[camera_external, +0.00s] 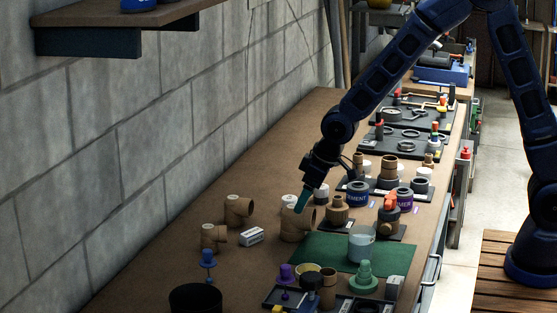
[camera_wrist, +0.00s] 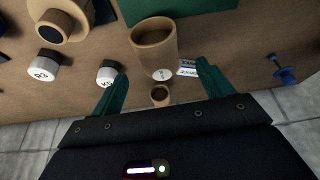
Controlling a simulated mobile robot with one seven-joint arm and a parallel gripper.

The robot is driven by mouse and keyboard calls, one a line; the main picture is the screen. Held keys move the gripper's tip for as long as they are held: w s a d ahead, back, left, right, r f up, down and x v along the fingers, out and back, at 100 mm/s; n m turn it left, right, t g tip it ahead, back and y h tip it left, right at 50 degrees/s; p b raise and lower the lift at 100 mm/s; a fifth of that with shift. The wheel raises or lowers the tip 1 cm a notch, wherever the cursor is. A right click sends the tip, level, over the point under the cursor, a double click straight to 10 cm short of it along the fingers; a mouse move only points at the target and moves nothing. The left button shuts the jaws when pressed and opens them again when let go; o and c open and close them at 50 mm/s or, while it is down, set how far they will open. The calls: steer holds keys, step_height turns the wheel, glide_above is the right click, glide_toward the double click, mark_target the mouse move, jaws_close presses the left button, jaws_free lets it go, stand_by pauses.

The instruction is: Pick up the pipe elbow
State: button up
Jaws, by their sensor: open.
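Several tan pipe fittings that look like pipe elbows stand on the brown bench. The largest (camera_external: 297,224) is directly below my gripper (camera_external: 303,199), which points down at it with teal fingers. Two smaller elbows, one behind (camera_external: 238,210) and one nearer the camera (camera_external: 214,238), stand to its left by the wall. In the wrist view my gripper (camera_wrist: 160,88) is open and empty. A wide tan pipe mouth (camera_wrist: 153,38) lies beyond the fingertips, and a small tan ring (camera_wrist: 160,96) shows between the fingers. I cannot tell whether any finger touches a fitting.
A blue stopper-like object (camera_external: 208,259) stands at the near left. A block wall bounds the left.

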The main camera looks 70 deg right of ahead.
mark_target(294, 220)
steer(key=shift+x, duration=4.1)
steer(key=shift+s, duration=0.1)
steer(key=c, duration=1.1)
steer(key=shift+c, duration=0.2)
